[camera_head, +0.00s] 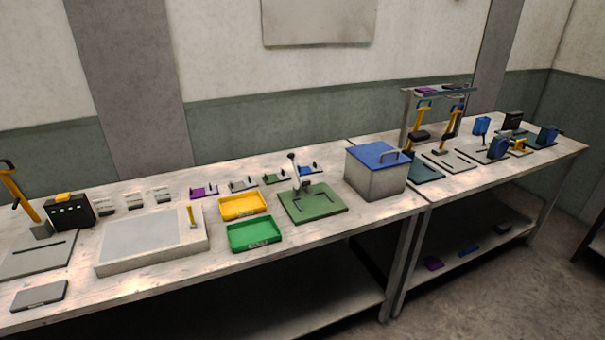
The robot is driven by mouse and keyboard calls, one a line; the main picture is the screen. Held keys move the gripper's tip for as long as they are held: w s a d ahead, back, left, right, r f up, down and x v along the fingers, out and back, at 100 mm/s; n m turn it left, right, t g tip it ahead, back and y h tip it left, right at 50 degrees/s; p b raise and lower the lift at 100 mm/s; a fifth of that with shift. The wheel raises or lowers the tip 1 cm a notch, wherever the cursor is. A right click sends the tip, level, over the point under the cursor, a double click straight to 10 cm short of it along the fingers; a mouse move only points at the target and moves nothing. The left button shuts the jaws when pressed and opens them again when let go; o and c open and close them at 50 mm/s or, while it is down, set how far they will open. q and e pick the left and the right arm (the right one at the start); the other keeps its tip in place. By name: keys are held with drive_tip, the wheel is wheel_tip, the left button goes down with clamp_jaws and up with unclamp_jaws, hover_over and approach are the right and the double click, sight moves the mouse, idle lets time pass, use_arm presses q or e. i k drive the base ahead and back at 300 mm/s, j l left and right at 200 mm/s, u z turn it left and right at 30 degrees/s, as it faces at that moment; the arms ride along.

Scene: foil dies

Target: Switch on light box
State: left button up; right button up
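The light box appears to be the flat pale box (106,265) with a grey-white panel on top, lying on the left part of the workbench. Its panel looks dull, with no clear glow. A small yellow lever (191,215) stands upright at the box's right end. Neither my left nor my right gripper shows in the head view, and nothing touches the box.
A yellow tray (243,216) and a green tray (255,246) lie just right of the box. A black unit with a yellow top (70,211) stands behind left. A blue-lidded bin (375,181) and yellow-handled presses (451,128) stand farther right. The floor in front is clear.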

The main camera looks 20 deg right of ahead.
sight(194, 226)
drive_tip(key=i+l+z, duration=0.25)
drive_tip(key=i+l, duration=0.15)
drive_tip(key=i+l+z, duration=0.2)
drive_tip(key=i, duration=0.4)
drive_tip(key=l, duration=0.1)
